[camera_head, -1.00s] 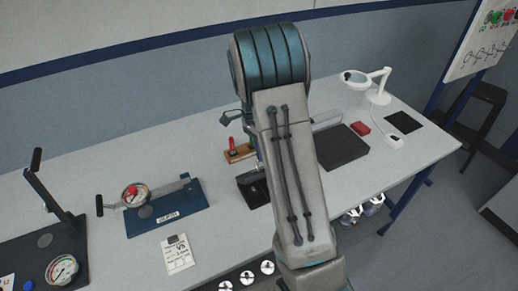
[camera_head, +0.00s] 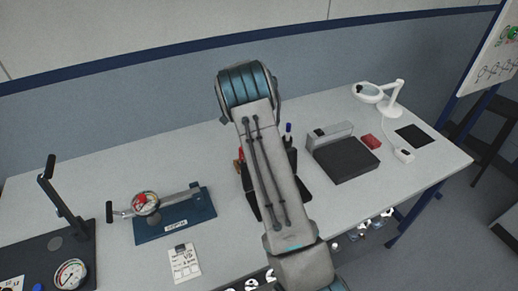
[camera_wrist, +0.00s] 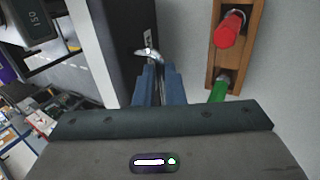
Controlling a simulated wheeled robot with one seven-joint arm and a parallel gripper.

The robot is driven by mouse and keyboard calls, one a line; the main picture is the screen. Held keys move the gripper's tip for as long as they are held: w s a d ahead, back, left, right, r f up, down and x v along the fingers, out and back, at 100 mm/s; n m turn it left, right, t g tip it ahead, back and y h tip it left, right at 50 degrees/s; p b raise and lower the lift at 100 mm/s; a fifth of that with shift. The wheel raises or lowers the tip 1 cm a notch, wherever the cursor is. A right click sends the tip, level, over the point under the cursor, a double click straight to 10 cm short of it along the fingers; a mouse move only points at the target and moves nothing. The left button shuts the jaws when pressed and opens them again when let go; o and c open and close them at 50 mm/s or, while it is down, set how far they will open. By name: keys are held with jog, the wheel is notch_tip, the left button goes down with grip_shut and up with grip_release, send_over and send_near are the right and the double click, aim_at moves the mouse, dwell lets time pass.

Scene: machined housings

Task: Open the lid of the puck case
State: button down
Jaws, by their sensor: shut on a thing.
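The black puck case (camera_head: 255,206) stands on the bench behind my arm in the head view, mostly hidden by it. A dark upright part (camera_head: 291,158) shows just right of the arm; I cannot tell for sure whether it is the raised lid. In the wrist view a dark panel (camera_wrist: 133,22), apparently the case lid, carries a small bright metal catch (camera_wrist: 148,53). My gripper (camera_wrist: 156,70) is shut with its blue fingers close together at this catch. The exact contact is hard to see. My gripper is hidden in the head view.
A wooden rack (camera_wrist: 214,62) with red and green handles stands close to the right of my fingers. A grey device with a black platform (camera_head: 345,160) is right of the arm. A gauge on a blue plate (camera_head: 177,216) is left. Bench between gauge and arm is free.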

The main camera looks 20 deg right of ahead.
jog(key=shift+w+f+g, duration=0.25)
jog(key=shift+f+g, duration=0.35)
jog(key=shift+f, duration=0.15)
jog(key=c, duration=1.5)
grip_release()
jog(key=shift+d, duration=0.1)
jog(key=shift+w+r, duration=0.1)
jog(key=shift+r, duration=0.1)
jog(key=p+v, duration=0.3)
jog(key=v, duration=1)
jog(key=shift+w+r, duration=0.2)
jog(key=shift+r, duration=0.05)
